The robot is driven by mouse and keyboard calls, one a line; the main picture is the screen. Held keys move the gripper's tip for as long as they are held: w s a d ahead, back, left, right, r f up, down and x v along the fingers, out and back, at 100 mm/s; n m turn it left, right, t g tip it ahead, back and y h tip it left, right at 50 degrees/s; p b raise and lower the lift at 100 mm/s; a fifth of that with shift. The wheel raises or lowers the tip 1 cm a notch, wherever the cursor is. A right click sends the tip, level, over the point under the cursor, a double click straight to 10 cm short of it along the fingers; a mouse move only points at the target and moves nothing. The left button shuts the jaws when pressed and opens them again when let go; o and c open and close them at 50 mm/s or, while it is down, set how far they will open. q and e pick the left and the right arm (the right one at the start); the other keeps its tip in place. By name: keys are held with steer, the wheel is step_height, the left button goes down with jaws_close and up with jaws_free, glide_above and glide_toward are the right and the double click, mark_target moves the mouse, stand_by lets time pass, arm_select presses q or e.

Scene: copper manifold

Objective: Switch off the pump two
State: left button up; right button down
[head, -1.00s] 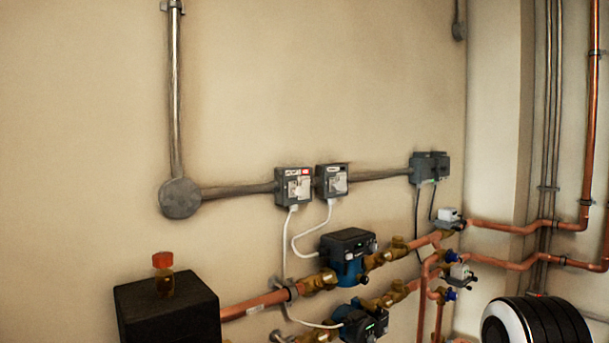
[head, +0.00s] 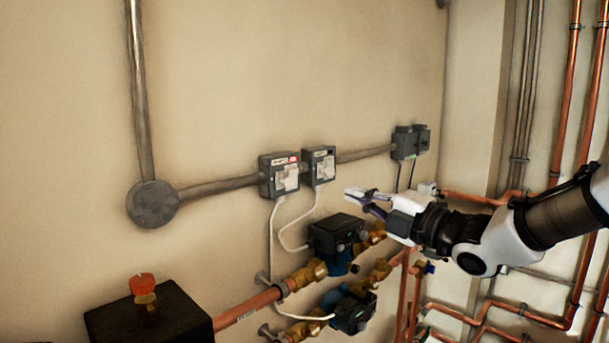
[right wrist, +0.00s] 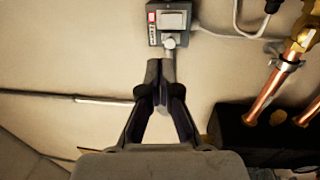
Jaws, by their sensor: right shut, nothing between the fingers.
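Two grey switch boxes hang side by side on the wall: the left box (head: 279,175) shows a red mark on top, and the right box (head: 319,166) shows none. Their labels are too small to read. My right gripper (head: 358,198) is shut and empty, its tips pointing left, to the right of and below the boxes in the head view. In the right wrist view the shut fingers (right wrist: 161,75) point up toward a box with a red mark (right wrist: 169,20). The upper pump (head: 337,234) and lower pump (head: 350,311) are below. My left gripper is out of view.
Copper pipes (head: 250,306) with brass fittings run below the boxes. A grey conduit (head: 220,187) joins the boxes to a round junction (head: 153,204). A black box (head: 150,320) with a red-capped part stands at lower left. White cables hang from the boxes.

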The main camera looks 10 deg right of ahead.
mark_target(292, 170)
steer(key=p+x, duration=0.7)
steer(key=x, duration=0.6)
steer(key=shift+w+a+r, duration=0.15)
steer(key=shift+r, duration=0.05)
steer(key=shift+w+a+f, duration=0.1)
steer(key=shift+w+a, duration=0.15)
steer(key=shift+w, duration=0.15)
